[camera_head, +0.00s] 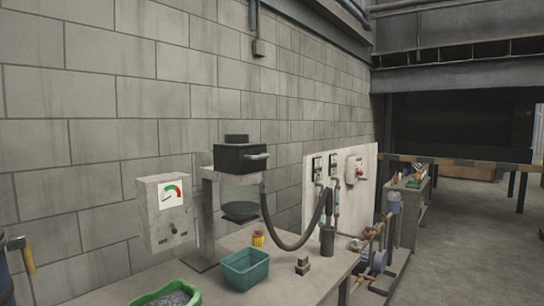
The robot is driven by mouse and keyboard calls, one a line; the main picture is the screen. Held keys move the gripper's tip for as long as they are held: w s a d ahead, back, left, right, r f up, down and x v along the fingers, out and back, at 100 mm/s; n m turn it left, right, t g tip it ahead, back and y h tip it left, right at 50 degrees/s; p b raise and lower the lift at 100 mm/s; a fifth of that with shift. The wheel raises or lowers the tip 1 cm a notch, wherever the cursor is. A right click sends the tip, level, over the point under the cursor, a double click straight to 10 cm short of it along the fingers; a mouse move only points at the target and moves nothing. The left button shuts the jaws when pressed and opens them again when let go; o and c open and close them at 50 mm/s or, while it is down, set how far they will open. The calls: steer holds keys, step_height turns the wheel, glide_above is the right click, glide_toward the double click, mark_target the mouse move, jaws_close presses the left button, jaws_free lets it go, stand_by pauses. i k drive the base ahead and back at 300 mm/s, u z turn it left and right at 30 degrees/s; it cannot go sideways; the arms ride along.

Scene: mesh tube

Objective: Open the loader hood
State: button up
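The loader hood (241,158) is a black box with a smaller black block on top and a light bar handle (258,156) on its front right. It sits down on top of a clear vessel (240,195) with a dark base, held on a grey stand (207,225) at the workbench. The hood looks shut. My gripper is not in view.
A grey gauge box (163,212) stands left of the stand. A teal bin (245,269), a green tray of grey pellets (168,295), a yellow jar (258,238) and small blocks (303,265) are on the bench (290,285). A dark hose (300,240) curves right. Open floor lies right.

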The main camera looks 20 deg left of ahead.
mark_target(237, 155)
steer(key=u, duration=0.5)
steer(key=i, duration=0.85)
steer(key=u, duration=0.8)
